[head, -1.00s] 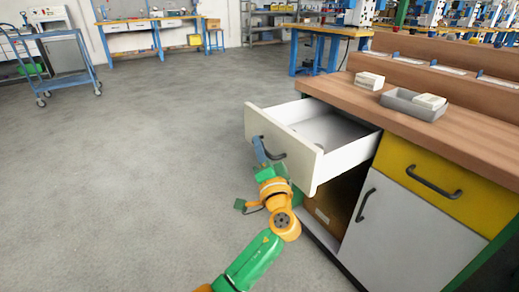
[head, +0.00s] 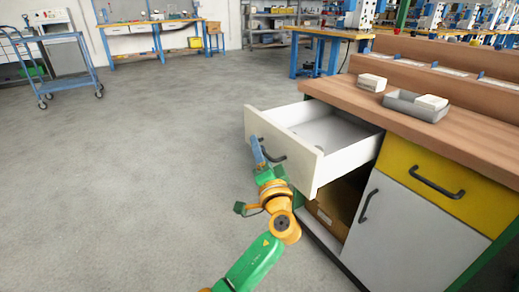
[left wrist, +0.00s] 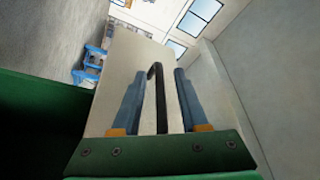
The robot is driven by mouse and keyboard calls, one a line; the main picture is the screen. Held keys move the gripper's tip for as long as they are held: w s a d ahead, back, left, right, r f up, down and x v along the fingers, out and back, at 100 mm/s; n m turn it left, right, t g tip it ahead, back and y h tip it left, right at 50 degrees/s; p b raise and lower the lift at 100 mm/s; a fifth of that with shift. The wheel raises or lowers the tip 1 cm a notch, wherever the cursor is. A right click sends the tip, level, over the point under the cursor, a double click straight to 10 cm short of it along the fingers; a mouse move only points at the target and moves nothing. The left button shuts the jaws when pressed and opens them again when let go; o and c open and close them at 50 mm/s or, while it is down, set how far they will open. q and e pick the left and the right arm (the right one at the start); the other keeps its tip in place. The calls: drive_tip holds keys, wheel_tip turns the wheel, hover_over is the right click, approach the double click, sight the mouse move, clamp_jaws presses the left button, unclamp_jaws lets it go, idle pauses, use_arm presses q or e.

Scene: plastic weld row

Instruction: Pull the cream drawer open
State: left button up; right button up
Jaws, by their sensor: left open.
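The cream drawer (head: 310,165) is pulled well out of the wooden-topped bench, and its inside shows. Its dark handle (head: 272,152) is on the front face. My left gripper (head: 257,150) is at the drawer front, beside the handle. In the left wrist view the two blue fingers (left wrist: 158,98) are apart, with the dark handle (left wrist: 157,90) between them and a gap on each side. The drawer front (left wrist: 122,70) fills the middle of that view. My right gripper is in neither view.
A yellow drawer (head: 431,181) and a grey door (head: 390,226) are to the right. A grey tray (head: 413,110) and a cream block (head: 371,82) sit on the bench top (head: 445,125). The floor to the left is clear up to a blue cart (head: 70,62).

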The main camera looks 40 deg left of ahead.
use_arm(q)
drive_tip(key=v, duration=0.7)
